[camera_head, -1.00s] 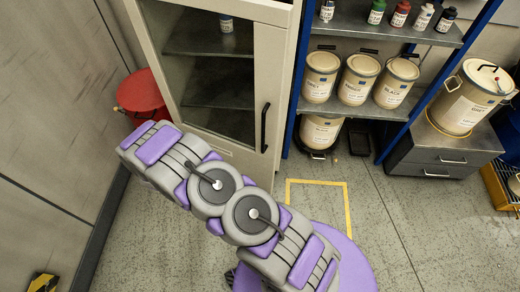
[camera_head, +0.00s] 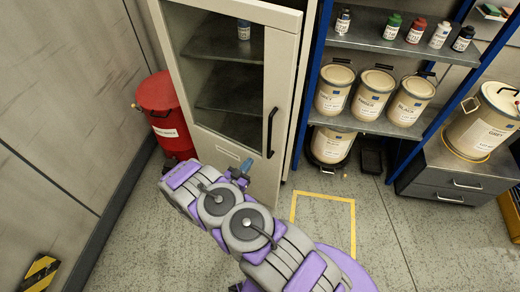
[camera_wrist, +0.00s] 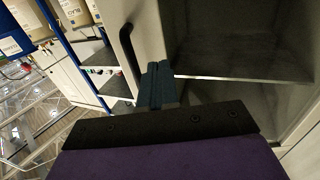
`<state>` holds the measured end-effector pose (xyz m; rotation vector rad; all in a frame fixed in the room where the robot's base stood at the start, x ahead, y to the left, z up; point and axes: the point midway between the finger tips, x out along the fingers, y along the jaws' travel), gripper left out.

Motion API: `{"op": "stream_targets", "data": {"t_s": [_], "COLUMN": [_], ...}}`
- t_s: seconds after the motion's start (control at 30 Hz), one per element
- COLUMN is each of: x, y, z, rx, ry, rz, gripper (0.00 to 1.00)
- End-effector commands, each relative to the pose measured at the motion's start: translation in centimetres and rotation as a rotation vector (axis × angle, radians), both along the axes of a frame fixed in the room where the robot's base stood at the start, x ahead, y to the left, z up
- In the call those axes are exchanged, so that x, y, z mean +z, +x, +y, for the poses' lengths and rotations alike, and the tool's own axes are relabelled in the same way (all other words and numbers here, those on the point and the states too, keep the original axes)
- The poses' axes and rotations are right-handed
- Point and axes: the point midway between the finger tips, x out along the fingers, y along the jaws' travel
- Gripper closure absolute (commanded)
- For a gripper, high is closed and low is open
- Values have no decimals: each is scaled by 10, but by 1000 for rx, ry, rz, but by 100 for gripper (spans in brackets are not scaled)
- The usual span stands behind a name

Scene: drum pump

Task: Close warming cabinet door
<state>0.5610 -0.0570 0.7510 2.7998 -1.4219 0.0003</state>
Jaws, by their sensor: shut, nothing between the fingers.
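The warming cabinet (camera_head: 303,90) is a pale, tall cabinet with dark shelves. Its glass-paned door (camera_head: 278,75) has a black vertical handle (camera_head: 271,132) near its right edge. A strip of cabinet body shows behind that edge; I cannot tell how wide any gap is. My gripper (camera_head: 241,170) is in front of the lower door, left of and below the handle. In the wrist view its teal fingers (camera_wrist: 157,85) are together and empty, close to the door's face and beside the handle (camera_wrist: 130,48). I cannot tell whether they touch the door.
A red bin (camera_head: 163,108) stands left of the cabinet by the wall. A blue-framed shelf (camera_head: 318,60) with cans and bottles stands to the right. A grey drawer unit (camera_head: 455,183) is beyond it. Floor with a yellow outline (camera_head: 325,197) is clear in front.

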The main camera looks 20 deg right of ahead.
Motion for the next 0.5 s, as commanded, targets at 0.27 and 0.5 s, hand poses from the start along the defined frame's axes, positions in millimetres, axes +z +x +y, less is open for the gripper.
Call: {"op": "stream_targets", "data": {"t_s": [0.27,0.5], "x": [-2,-1], "y": [27,47], "z": [-39,-65], "rx": [-4,-1], "ry": [-1,0], "rz": [-1,-1], "gripper": [100,100]}}
